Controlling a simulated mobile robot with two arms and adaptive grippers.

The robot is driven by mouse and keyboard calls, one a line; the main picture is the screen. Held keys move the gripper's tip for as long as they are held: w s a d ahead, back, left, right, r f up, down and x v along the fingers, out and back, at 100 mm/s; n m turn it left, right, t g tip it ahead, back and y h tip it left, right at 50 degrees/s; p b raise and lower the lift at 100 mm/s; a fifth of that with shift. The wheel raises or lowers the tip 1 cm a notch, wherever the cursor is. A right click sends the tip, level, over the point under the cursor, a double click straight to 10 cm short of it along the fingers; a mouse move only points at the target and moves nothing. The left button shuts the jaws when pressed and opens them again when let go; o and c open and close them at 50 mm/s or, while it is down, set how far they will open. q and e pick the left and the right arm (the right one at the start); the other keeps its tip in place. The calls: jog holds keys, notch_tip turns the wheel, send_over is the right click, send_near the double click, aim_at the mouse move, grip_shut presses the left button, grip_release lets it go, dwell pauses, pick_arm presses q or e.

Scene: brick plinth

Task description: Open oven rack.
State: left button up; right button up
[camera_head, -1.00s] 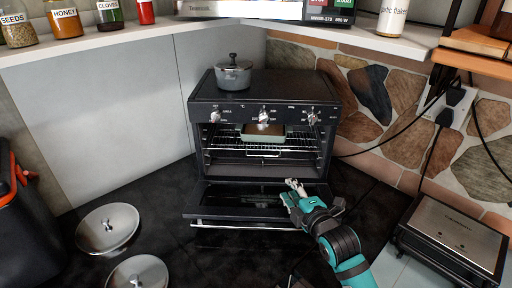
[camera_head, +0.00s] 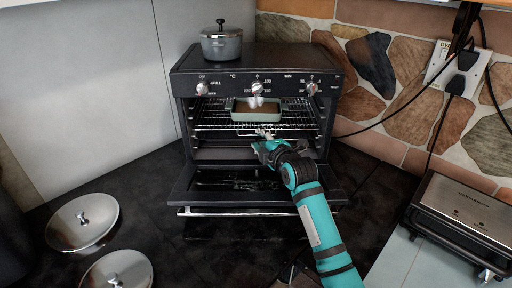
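The black toaster oven (camera_head: 260,60) stands in the corner with its door (camera_head: 205,200) folded down open. Inside, the wire oven rack (camera_head: 212,113) carries a green baking dish (camera_head: 243,112) with brown contents. My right gripper (camera_head: 265,135) is at the oven opening, over the lowered door. Its fingertips are at the front edge of the rack, below the dish. I cannot tell whether the fingers are open or closed on the rack. My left gripper is not in view.
A grey lidded pot (camera_head: 221,44) sits on top of the oven. Two metal lids (camera_head: 84,220) lie at lower left. A flat grill appliance (camera_head: 462,222) is at right. Black cables hang from a wall socket (camera_head: 456,72).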

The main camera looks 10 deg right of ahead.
aim_at(256, 135)
jog(key=b+x, duration=0.2)
jog(key=x, duration=0.1)
jog(key=shift+w+f, duration=0.2)
jog(key=shift+w, duration=0.05)
jog(key=shift+w+a, duration=0.1)
jog(key=shift+w, duration=0.2)
jog(key=shift+r, duration=0.15)
jog(key=shift+c, duration=0.2)
grip_shut()
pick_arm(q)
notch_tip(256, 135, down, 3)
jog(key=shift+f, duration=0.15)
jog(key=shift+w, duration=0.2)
